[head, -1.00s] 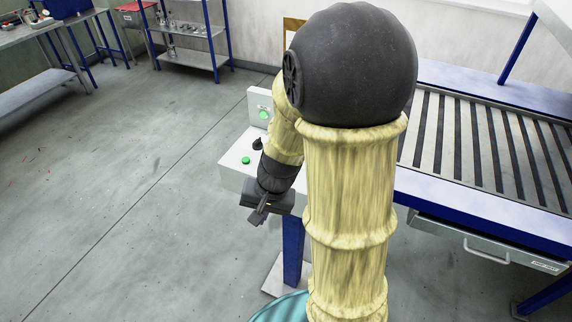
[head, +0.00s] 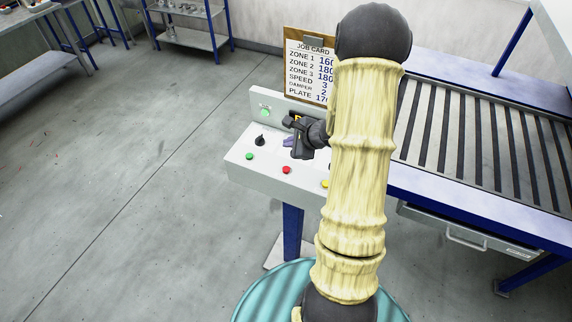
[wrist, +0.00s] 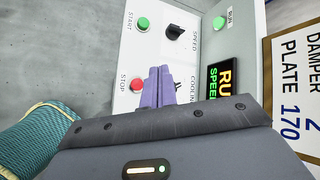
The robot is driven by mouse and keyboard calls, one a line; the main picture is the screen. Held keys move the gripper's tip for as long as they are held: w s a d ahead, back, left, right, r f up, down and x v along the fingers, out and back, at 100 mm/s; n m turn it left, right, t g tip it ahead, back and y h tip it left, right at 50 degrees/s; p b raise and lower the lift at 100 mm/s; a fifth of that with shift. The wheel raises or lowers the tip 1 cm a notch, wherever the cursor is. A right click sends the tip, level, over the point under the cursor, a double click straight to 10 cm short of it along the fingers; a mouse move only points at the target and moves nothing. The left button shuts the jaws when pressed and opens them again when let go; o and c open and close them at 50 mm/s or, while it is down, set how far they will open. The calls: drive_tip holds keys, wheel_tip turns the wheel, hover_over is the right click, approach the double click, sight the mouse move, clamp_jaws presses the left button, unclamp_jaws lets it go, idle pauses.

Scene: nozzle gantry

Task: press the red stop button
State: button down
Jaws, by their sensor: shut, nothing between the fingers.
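The red stop button (head: 286,170) sits on the sloped top of a white control panel (head: 258,178), uncovered in the head view. In the wrist view the red button (wrist: 137,84) lies beside the word STOP, just left of my fingers. My gripper (head: 289,142) is shut and empty, over the panel behind the red button and apart from it. In the wrist view the two purple fingers of my gripper (wrist: 159,84) lie together and hide part of the COOLING label.
A green start button (head: 249,156), a black speed knob (head: 261,141) and a yellow button (head: 325,184) share the panel. A green lamp (head: 264,112) is on the upright back. A job card (head: 307,65) stands behind; a roller conveyor (head: 480,135) is at right.

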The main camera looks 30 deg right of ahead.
drive_tip(key=shift+f, duration=0.1)
drive_tip(key=b, duration=0.5)
hover_over(289, 170)
wheel_tip(289, 170, down, 8)
drive_tip(key=shift+r, duration=0.2)
drive_tip(key=shift+f+b, duration=0.6)
drive_tip(key=shift+b, duration=0.4)
drive_tip(key=shift+f+b, duration=0.85)
drive_tip(key=shift+b, duration=0.7)
idle(1.9)
drive_tip(key=shift+r, duration=0.1)
drive_tip(key=shift+r+p, duration=0.35)
drive_tip(key=shift+r, duration=0.45)
drive_tip(key=shift+r+p, duration=1.45)
drive_tip(key=shift+r, duration=1.1)
